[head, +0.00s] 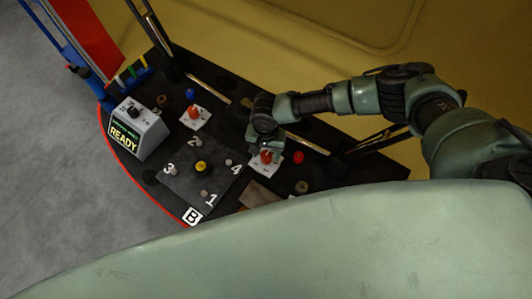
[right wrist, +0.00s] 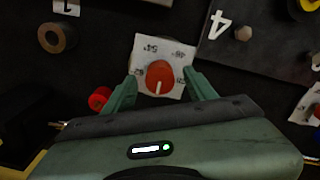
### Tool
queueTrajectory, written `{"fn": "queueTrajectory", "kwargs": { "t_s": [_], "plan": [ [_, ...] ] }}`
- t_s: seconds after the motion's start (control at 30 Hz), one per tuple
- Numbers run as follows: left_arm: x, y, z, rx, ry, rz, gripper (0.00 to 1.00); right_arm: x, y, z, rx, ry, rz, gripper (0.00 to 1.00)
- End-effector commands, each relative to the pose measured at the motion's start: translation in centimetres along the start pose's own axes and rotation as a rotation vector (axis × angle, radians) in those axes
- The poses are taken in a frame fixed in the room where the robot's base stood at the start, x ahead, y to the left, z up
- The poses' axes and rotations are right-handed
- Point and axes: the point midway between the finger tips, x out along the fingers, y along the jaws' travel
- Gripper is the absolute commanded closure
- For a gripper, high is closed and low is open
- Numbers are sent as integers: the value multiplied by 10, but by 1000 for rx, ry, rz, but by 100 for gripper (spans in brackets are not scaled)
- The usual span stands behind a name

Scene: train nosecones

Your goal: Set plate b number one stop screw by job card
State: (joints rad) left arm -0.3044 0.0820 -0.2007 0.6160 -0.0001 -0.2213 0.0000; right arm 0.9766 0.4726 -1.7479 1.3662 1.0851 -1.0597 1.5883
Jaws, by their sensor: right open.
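The dark plate B (head: 180,181) lies on the black table in the head view, numbered 1 to 4, with a yellow knob (head: 201,166) at its middle. The number one stop screw (head: 204,193) is a small grey-brown head beside the 1. My right gripper (head: 266,150) is open, over a white dial card with a red knob (head: 265,157), right of the plate. In the right wrist view, the red knob (right wrist: 160,76) with a white pointer line sits between the open fingers, apart from both. The card (right wrist: 148,48) reads 54° at top left. My left gripper is not in view.
A grey box (head: 137,128) reading READY stands at the left. A loose red piece (head: 298,157) and a brown ring (head: 301,187) lie right of my gripper. A blue piece (head: 191,94) is farther back.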

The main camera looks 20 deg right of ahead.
Motion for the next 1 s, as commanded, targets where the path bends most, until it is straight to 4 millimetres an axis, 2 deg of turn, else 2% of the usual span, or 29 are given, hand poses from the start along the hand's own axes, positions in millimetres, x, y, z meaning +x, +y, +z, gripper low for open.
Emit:
{"fn": "queueTrajectory", "kwargs": {
  "t_s": [0.17, 0.43, 0.63, 0.83, 1.0],
  "plan": [
    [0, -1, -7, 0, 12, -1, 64, 14, 0, 0, 0, 0, 0, 44],
    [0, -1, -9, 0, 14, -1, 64, 16, 0, 0, 0, 0, 0, 44],
    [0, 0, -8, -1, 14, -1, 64, 15, 0, 0, 0, 1, 0, 100],
    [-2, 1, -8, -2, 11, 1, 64, 14, 0, 0, -6, -1, 0, 100],
    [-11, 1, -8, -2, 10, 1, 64, 13, 1, 1, -46, -3, 1, 100]
  ]
}}
